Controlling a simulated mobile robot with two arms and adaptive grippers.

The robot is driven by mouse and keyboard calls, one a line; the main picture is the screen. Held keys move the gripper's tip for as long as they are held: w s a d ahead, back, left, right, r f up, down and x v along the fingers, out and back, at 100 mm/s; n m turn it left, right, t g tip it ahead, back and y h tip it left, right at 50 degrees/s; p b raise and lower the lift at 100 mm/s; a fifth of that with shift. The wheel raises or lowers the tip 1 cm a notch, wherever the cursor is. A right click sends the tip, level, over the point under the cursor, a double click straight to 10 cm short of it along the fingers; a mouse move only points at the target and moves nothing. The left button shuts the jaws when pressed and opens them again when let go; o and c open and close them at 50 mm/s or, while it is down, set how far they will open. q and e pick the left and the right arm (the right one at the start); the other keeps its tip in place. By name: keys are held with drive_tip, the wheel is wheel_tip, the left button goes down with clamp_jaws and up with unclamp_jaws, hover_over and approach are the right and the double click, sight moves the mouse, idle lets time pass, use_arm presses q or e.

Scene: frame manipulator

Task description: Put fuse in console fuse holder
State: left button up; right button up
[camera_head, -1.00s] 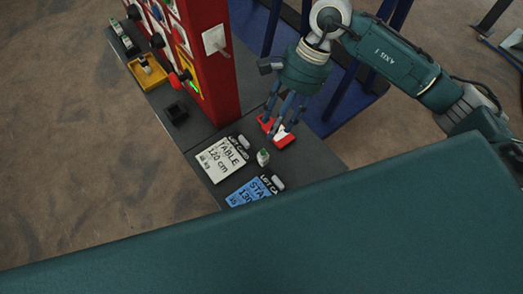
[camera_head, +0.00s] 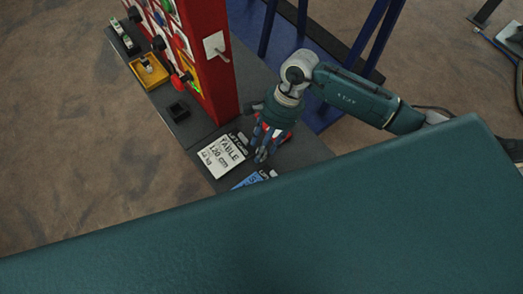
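My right gripper (camera_head: 262,154) hangs pointing down over the dark shelf of the console (camera_head: 300,157), near the white "TABLE 120 cm" card. Its fingers look close together, but their gap is too small to judge. The small white-and-green object that stood here, possibly the fuse, is now hidden by the gripper. A red object (camera_head: 256,130) shows only in part behind the fingers. A small black open box (camera_head: 178,110), possibly the fuse holder, sits on the shelf left of the red console panel (camera_head: 211,75). My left gripper is not in view.
The white card (camera_head: 222,156) and a mostly hidden blue card (camera_head: 249,181) lie near the gripper. A yellow tray (camera_head: 149,72) stands farther along the shelf. Blue frame posts (camera_head: 301,22) rise behind. A large teal surface fills the foreground.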

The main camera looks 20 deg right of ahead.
drive_tip(key=c, duration=1.1)
clamp_jaws()
drive_tip(key=shift+r, duration=0.1)
